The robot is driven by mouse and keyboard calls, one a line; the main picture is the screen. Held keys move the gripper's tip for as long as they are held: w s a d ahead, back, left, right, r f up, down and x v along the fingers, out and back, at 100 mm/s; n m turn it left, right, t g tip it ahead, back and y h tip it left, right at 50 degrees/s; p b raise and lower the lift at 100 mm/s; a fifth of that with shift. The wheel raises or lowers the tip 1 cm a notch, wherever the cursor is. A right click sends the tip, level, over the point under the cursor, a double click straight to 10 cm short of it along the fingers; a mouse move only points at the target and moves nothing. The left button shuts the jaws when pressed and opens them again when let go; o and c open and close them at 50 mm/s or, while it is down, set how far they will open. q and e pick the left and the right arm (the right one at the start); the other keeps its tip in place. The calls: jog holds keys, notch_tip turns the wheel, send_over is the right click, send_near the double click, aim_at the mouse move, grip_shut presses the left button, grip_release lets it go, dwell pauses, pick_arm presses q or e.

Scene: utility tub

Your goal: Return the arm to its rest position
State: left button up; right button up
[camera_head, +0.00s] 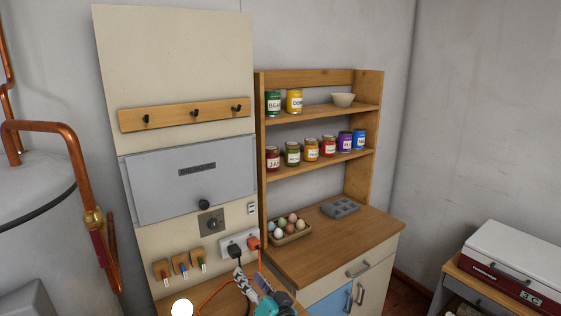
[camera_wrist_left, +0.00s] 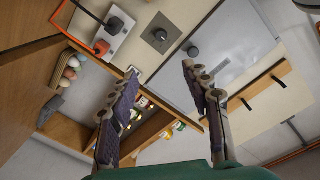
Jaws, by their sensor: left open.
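My left gripper (camera_head: 252,280) shows at the bottom edge of the head view, in front of the wooden counter and just below the wall socket. In the wrist view my left gripper (camera_wrist_left: 160,78) has its two fingers spread wide apart with nothing between them. The wrist view is tilted, with the socket (camera_wrist_left: 112,38), a grey panel and the shelf in the background. The rest of the left arm is mostly out of the head view. My right gripper is in neither view.
A black plug and an orange plug with cables sit in the wall socket (camera_head: 238,246) close behind the gripper. An egg tray (camera_head: 291,239) and a grey mould (camera_head: 340,207) stand on the counter. A shelf (camera_head: 319,158) holds jars, cans and a bowl (camera_head: 343,100).

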pick_arm(q)
jog(key=s+a+f+g+h, duration=0.2)
jog(key=s+a+f+g, duration=0.1)
jog(key=s+a, duration=0.25)
jog(key=s+a+f+g+h, duration=0.1)
jog(key=s+a+f+g, duration=0.2)
jog(key=s+a, duration=0.3)
jog(key=s+f+g+h, duration=0.1)
jog(key=s+f+h, duration=0.1)
jog(key=s, duration=0.4)
jog(key=s+d+f+n+h, duration=0.1)
jog(key=s+h, duration=0.3)
jog(key=s, duration=0.2)
jog(key=shift+s+d+f+g, duration=0.2)
jog(key=shift+f+g, duration=0.2)
